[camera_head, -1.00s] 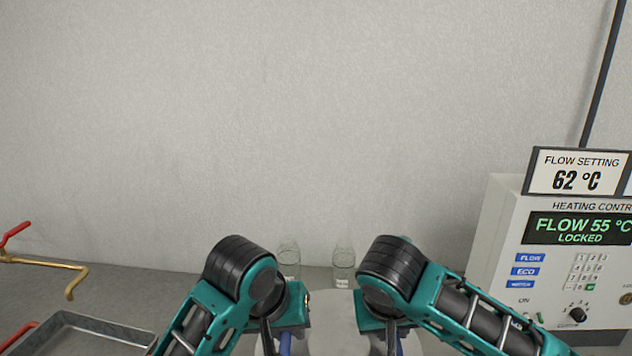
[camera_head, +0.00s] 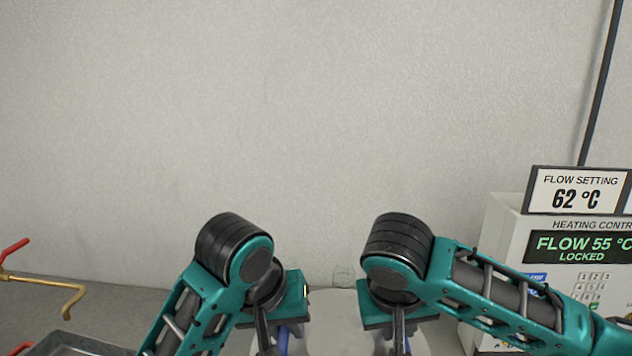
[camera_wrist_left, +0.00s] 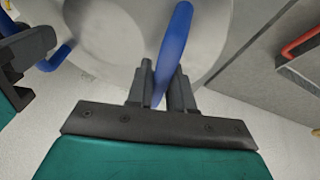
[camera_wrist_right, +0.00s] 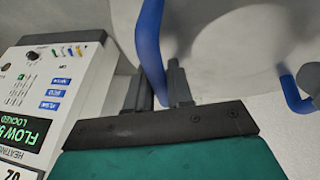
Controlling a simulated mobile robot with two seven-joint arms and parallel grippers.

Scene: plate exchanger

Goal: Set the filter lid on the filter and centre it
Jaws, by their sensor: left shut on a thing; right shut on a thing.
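The filter lid (camera_head: 337,325) is a pale grey round piece with two blue handles, at the bottom centre of the head view, between my two arms. My left gripper (camera_wrist_left: 162,82) is shut on one upright blue handle (camera_wrist_left: 174,45). My right gripper (camera_wrist_right: 160,84) is shut on the other blue handle (camera_wrist_right: 149,45). The lid's grey surface also shows in the left wrist view (camera_wrist_left: 112,30) and the right wrist view (camera_wrist_right: 225,40). I cannot make out the filter under the lid, nor tell whether they touch.
The heating controller (camera_head: 506,225), with a "FLOW SETTING 62 °C" sign (camera_head: 578,191), stands at the right, near my right arm. A brass pipe with a red handle (camera_head: 50,281) and a metal tray (camera_head: 75,346) are at the left.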

